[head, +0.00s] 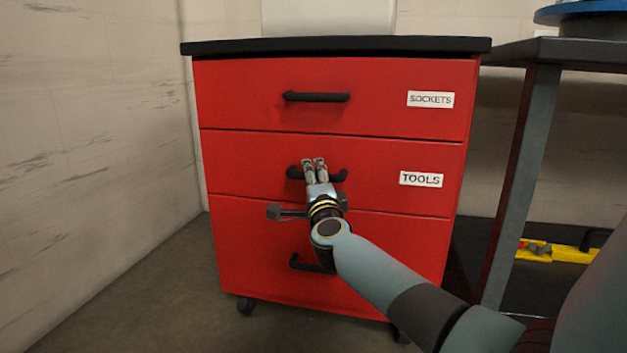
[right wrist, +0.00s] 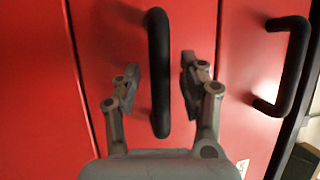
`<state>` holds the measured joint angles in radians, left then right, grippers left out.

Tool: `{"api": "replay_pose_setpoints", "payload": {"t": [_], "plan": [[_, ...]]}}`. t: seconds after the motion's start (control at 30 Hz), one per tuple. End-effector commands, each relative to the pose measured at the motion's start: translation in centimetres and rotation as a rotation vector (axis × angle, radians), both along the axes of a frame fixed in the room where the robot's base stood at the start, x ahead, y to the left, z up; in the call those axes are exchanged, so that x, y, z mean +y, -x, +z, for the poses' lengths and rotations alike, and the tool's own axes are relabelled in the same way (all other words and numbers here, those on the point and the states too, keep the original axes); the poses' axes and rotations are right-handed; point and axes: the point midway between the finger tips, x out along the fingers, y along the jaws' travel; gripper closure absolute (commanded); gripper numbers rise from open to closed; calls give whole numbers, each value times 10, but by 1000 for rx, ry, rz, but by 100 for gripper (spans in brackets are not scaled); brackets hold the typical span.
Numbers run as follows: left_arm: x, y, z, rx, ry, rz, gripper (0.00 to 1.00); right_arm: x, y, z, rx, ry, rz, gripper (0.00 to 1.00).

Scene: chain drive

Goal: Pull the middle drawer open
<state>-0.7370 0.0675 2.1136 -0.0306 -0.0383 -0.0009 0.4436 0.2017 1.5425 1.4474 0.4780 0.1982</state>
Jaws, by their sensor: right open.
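A red cabinet (head: 250,240) with a black top stands ahead, with three drawers. The middle drawer (head: 240,165), labelled TOOLS, looks closed and flush with the others. Its black handle (head: 338,176) is partly hidden behind my right gripper (head: 315,162) in the head view. In the right wrist view the right gripper (right wrist: 161,80) is open, one finger on each side of the handle (right wrist: 158,72). Gaps show between the fingers and the bar. The left gripper is not in view.
The top drawer (head: 240,95), labelled SOCKETS, and the bottom drawer (head: 245,265) look closed. The cabinet stands on casters (head: 245,305). A table leg (head: 520,185) is close on the right, with a yellow object (head: 560,252) beyond. Floor (head: 170,300) is free at front left.

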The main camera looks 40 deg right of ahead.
Motion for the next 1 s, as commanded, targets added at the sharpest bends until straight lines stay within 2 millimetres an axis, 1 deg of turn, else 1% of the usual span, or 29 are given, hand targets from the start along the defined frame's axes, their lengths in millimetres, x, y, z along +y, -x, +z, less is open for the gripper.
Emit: {"api": "replay_pose_setpoints", "payload": {"t": [0.13, 0.17, 0.4, 0.47, 0.5, 1.0], "plan": [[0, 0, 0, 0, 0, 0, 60, 0, 0, 0, 0, 0, 0, 58], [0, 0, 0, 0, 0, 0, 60, 0, 0, 0, 0, 0, 0, 59], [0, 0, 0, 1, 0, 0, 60, 0, 0, 0, 0, 1, 0, 91], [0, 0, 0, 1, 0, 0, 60, 0, 0, 0, 0, 1, 0, 99], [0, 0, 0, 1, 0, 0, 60, 0, 0, 0, 1, 0, 0, 100], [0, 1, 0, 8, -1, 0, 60, 1, 2, -1, 3, 1, 0, 100]]}}
